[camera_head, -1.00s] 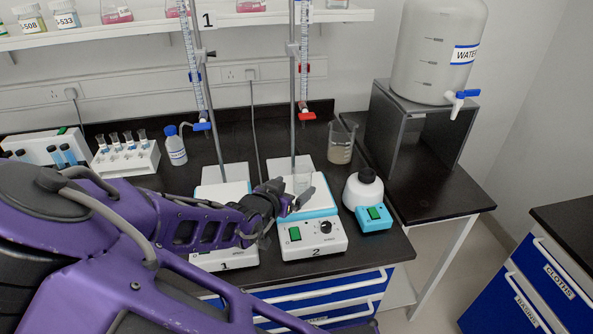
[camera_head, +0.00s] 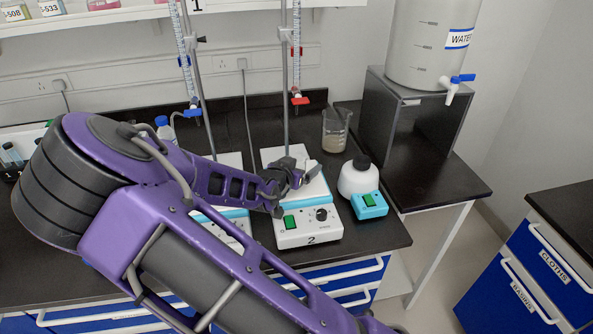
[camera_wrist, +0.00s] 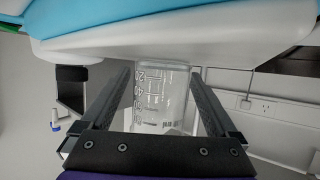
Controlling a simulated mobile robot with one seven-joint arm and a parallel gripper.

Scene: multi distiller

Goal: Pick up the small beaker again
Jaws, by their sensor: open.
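The small beaker (camera_wrist: 160,98) is clear and marked with graduations. In the wrist view it stands between the two fingers of my gripper (camera_wrist: 158,82), with a visible gap at the left finger and a narrower one at the right. My gripper is open. In the head view my gripper (camera_head: 303,178) is low over the white top of stirrer 2 (camera_head: 309,230), and the beaker is mostly hidden by the fingers there. Whether a finger touches the glass cannot be told.
A burette stand rod (camera_head: 285,100) rises behind stirrer 2. A larger beaker (camera_head: 335,130) with cloudy contents stands behind right. Stirrer 1 (camera_head: 228,226) is left, partly behind my arm.

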